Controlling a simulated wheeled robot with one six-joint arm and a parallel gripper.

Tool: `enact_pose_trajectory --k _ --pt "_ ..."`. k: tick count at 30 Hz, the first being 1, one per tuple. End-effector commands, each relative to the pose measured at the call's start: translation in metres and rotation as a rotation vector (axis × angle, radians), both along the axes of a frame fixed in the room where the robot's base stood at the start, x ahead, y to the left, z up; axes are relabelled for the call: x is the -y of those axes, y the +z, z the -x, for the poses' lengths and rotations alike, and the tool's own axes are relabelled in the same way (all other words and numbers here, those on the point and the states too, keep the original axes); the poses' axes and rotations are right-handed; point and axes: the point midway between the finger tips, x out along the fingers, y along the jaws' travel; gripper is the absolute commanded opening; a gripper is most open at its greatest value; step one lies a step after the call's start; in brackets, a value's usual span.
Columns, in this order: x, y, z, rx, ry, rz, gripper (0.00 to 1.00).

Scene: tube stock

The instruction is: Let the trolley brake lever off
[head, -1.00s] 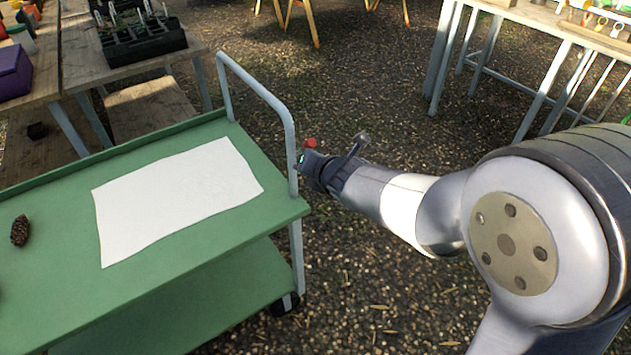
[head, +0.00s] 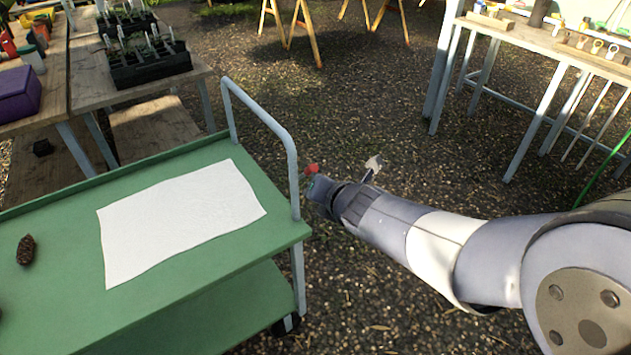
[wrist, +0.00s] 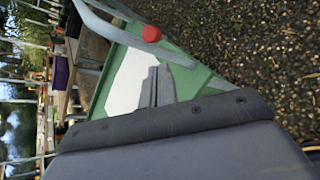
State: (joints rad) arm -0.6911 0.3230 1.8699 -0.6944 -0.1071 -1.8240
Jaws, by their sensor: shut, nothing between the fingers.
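The green trolley (head: 265,292) stands at the left, with a pale grey tube handle (head: 289,150) at its right end. A red round knob (head: 311,169), seemingly the brake lever's end, shows beside the handle's near post. The knob also shows in the wrist view (wrist: 151,33), just beyond the fingertips. My gripper (head: 316,186) is shut and empty, right beside the post and just below the knob in the head view. Its closed fingers show in the wrist view (wrist: 157,80). Whether they touch the knob I cannot tell. The lever's arm is mostly hidden.
A white sheet (head: 180,217) and a pine cone (head: 26,249) lie on the trolley top. Wooden benches with a black plant tray (head: 148,62) and a purple box (head: 18,93) stand at the left. Another bench (head: 560,43) stands at the back right. The gravel between is clear.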

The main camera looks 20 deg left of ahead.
Motion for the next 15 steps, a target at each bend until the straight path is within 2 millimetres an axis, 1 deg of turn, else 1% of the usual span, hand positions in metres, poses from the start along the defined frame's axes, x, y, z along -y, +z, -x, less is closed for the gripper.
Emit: enact_pose_trajectory --k 1,6,10,15 --pt "0.007 0.009 0.006 0.001 -0.002 -0.001 0.00" --pt "0.023 0.023 0.024 0.001 -0.001 0.000 0.00" --pt "0.032 0.029 0.032 0.000 -0.001 -0.001 0.00" --pt "0.036 0.031 0.037 0.000 0.000 0.000 0.00"
